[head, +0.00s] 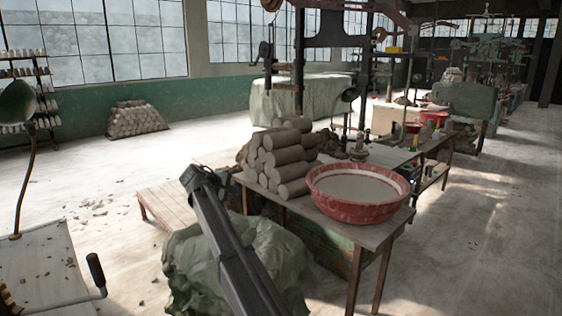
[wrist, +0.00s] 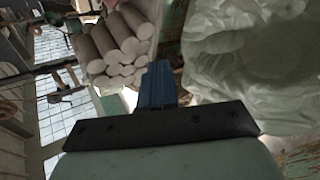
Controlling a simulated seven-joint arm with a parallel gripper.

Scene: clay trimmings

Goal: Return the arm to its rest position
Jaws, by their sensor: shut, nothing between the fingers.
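My gripper (wrist: 157,68) shows in the wrist view as blue fingers closed together, with nothing between them. They stick out past a dark bracket, in front of the stacked clay rolls and the plastic sheet in the picture. In the head view my dark arm rises from the bottom edge in front of the green plastic-covered heap (head: 183,262), left of the table. I cannot make out the fingers there. The clay rolls (head: 287,155) lie stacked on the table (head: 366,238); they also show at the upper left of the wrist view (wrist: 118,38).
A red basin (head: 358,207) with pale contents sits on the table's near end. A low wooden platform (head: 172,204) is behind the covered heap. A pale bench with a black-handled lever (head: 97,270) stands at lower left. Open floor lies left and right.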

